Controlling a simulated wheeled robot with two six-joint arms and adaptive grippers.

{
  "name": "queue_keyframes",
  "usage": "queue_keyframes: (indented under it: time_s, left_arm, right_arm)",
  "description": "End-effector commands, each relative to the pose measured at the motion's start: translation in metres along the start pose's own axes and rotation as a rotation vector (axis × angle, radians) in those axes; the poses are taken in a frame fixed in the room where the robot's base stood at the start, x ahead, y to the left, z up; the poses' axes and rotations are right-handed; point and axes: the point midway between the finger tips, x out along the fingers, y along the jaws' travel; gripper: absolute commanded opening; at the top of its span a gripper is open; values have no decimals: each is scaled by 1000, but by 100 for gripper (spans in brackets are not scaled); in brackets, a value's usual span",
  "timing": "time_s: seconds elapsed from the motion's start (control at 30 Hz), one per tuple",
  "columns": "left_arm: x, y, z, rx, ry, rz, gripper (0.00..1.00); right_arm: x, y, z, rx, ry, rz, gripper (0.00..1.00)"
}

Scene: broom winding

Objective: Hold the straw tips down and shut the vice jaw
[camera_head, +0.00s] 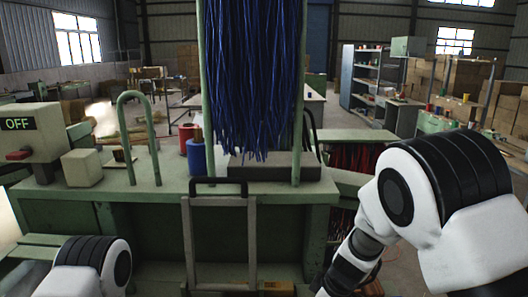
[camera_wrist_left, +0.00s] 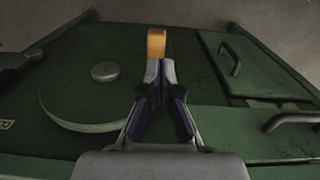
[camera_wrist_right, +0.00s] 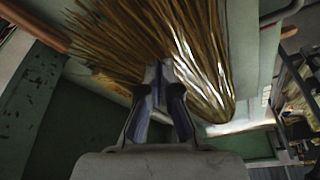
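In the right wrist view a fan of tan straw (camera_wrist_right: 130,35) spreads over a pale surface, its rounded end at the right. My right gripper (camera_wrist_right: 160,66) has its fingers together at the lower edge of the straw and appears to touch it. In the left wrist view my left gripper (camera_wrist_left: 160,64) has its fingertips nearly together over a green machine top. An orange-yellow wooden handle (camera_wrist_left: 156,43) stands at its fingertips; I cannot tell if it is between them. Both grippers are outside the head view. I cannot make out the vice jaw.
A green bench (camera_head: 150,205) with a grey metal frame (camera_head: 220,202) stands ahead. Blue fibres (camera_head: 250,80) hang above it. A round green disc (camera_wrist_left: 80,110) lies beside my left gripper.

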Motion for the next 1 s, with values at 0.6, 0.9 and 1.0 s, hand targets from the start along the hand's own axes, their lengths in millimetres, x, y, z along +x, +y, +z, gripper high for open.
queue_keyframes:
  time_s: [0.6,0.9,1.0]
  left_arm:
    - [-17,0,0,0,0,0,0]
    - [-26,0,0,0,0,0,0]
    - [-28,0,0,0,0,0,0]
  right_arm:
    - [-35,0,-11,1,1,0,0]
    - [-53,0,-16,0,1,1,0]
    - [-58,0,-18,0,1,1,0]
